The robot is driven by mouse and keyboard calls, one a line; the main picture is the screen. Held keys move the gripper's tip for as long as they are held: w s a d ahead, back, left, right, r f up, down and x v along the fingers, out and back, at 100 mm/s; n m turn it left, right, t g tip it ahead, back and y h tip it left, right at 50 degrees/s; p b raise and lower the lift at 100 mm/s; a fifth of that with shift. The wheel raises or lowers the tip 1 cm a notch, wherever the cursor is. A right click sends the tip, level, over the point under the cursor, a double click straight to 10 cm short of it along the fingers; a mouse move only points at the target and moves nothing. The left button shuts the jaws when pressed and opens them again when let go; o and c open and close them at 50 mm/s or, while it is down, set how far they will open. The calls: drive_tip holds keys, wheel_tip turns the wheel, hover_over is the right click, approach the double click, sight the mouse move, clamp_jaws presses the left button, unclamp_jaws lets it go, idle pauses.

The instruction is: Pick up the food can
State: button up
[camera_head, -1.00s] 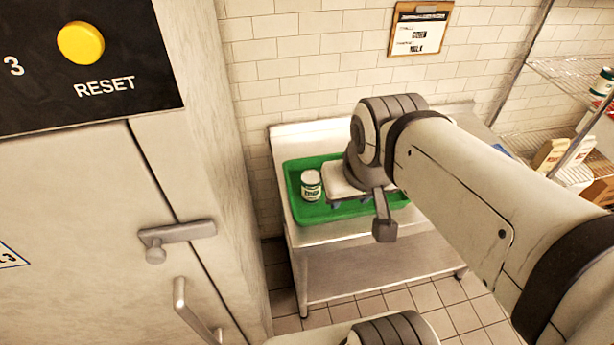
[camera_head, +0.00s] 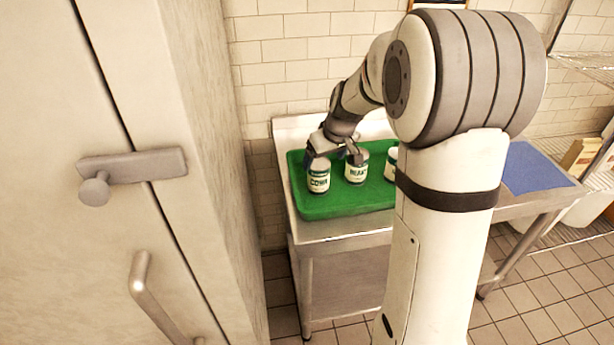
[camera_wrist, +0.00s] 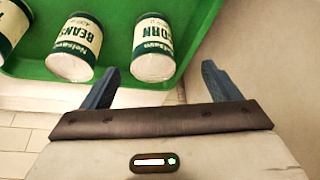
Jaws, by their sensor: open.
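A corn can (camera_head: 318,178) with a white and green label stands at the left of the green tray (camera_head: 345,210). A beans can (camera_head: 356,167) stands to its right, and a third can (camera_head: 391,163) is partly hidden by my arm. My gripper (camera_head: 335,155) is over the tray at the corn and beans cans. In the wrist view my gripper (camera_wrist: 160,82) is open, its blue fingers apart. The corn can (camera_wrist: 153,50) appears ahead between the fingertips, and the beans can (camera_wrist: 74,48) lies left of the left finger. I cannot tell whether either finger touches a can.
The tray rests on a steel table (camera_head: 345,234) against a tiled wall. A blue mat (camera_head: 535,168) lies on the table's right. A tall cabinet with a latch (camera_head: 130,167) and handle (camera_head: 150,290) stands close on the left. Wire shelves (camera_head: 585,70) are at right.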

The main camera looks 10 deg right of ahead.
sight(317, 172)
drive_tip(key=x, duration=0.3)
drive_tip(key=w+x, duration=0.1)
drive_tip(key=x, duration=0.7)
drive_tip(key=shift+w+d+r, duration=0.2)
drive_tip(key=shift+w+d, duration=0.05)
drive_tip(key=shift+w, duration=0.15)
drive_tip(key=c, duration=1.4)
drive_tip(key=shift+r, duration=0.1)
